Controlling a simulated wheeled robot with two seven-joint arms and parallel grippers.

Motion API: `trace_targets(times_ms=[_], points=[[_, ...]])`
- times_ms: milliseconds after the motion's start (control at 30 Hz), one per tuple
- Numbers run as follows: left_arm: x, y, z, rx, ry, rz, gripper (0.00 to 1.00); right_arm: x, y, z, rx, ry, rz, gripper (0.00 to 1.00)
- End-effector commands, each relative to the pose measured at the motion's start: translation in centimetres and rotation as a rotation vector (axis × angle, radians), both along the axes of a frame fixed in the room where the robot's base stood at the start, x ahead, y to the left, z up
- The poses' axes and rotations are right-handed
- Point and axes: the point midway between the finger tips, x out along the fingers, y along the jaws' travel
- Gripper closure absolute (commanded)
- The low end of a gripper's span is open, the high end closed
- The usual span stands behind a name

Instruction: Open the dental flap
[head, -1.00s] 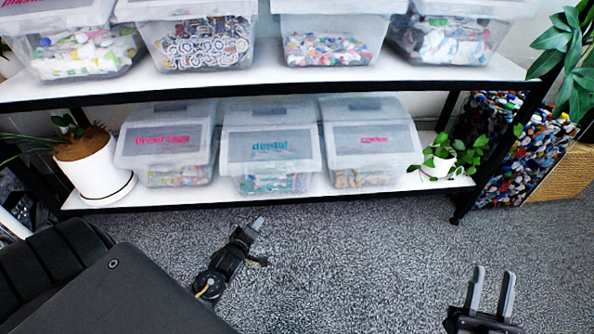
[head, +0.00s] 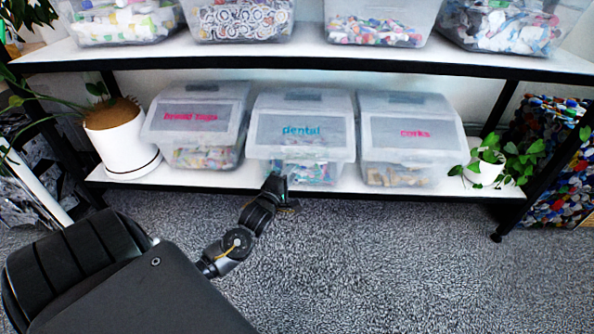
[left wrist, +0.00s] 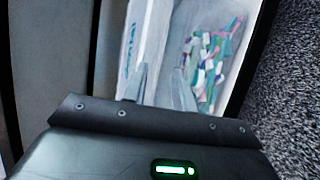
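The dental bin (head: 318,172) stands in the middle of the lower shelf, a clear box with a translucent front flap (head: 302,148) marked "dental" in blue. The flap looks closed. My left gripper (head: 275,184) is just in front of and below the flap's lower edge, left of the bin's middle. In the left wrist view, its two fingers (left wrist: 161,86) are apart, near the border between the lettered flap (left wrist: 143,35) and the clear bin with colourful pieces (left wrist: 215,60). I cannot tell whether they touch the flap. My right gripper is out of view.
The bread-tags bin (head: 198,125) stands left of the dental bin and the corks bin (head: 408,145) right. Potted plants stand at both shelf ends, in a large white pot (head: 122,145) and a small one (head: 485,172). More bins fill the upper shelf (head: 330,55). Carpet (head: 390,265) in front is clear.

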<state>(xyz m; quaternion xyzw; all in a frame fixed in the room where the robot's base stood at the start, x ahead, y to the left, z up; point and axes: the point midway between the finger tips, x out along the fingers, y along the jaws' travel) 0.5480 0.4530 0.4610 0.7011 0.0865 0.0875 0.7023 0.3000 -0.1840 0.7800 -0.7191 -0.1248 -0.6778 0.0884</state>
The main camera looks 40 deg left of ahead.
Motion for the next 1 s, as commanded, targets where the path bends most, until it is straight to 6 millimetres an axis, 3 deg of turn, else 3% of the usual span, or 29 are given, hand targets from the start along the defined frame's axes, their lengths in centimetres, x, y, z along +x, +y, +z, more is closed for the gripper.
trace_targets(times_ms=[100,300,667,900,1000], points=[[2.0,0.6,-0.3,0.003,0.000,0.001,0.73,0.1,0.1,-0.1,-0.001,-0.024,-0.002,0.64],[4.1,1.1,-0.2,0.002,0.001,0.002,0.73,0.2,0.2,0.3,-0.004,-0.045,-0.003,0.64],[4.6,1.2,-0.1,0.000,0.002,0.001,0.73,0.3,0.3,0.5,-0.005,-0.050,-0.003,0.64],[4.6,1.2,-0.1,0.000,0.002,0.001,1.00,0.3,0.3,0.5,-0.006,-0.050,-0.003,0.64],[4.6,1.2,-0.1,0.000,0.002,0.001,1.00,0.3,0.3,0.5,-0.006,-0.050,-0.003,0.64]])
